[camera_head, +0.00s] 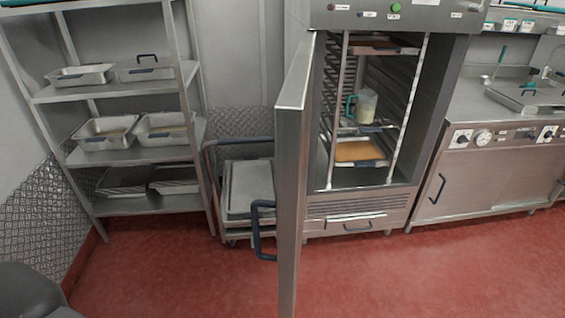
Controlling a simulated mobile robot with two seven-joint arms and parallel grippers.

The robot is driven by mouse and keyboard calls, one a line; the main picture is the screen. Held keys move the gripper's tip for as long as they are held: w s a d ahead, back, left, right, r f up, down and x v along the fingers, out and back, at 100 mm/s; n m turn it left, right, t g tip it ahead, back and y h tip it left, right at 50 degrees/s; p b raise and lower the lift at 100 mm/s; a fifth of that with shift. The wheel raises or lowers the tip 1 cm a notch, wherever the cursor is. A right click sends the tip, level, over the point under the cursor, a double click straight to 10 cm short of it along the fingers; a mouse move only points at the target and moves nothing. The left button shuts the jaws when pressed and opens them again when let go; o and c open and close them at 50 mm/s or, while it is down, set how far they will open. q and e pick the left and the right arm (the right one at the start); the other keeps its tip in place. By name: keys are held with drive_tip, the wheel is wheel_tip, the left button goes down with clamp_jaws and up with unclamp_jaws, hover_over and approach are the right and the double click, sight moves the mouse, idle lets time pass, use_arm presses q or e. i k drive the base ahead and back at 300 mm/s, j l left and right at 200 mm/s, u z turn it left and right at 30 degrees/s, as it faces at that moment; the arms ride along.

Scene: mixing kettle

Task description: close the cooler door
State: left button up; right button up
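The cooler (357,207) is a tall steel cabinet in the middle right of the head view, with its inside open to view. Its door (290,180) stands wide open, swung out toward me and seen nearly edge-on. A dark blue handle (257,230) sticks out from the door's left face. Inside the cooler are racks with a jug (366,106) of pale liquid and a tray (359,151) with orange-brown content. Neither gripper is in view.
A steel shelf (137,155) with several trays stands at the left. A low cart (246,190) sits behind the door. A steel counter (485,160) with knobs stands right of the cooler. The red floor (420,280) in front is clear. A dark rounded shape, partly cut off, shows at the lower left.

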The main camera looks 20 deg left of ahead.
sight(293, 107)
drive_tip(key=j+z, duration=0.1)
drive_tip(key=j, duration=1.35)
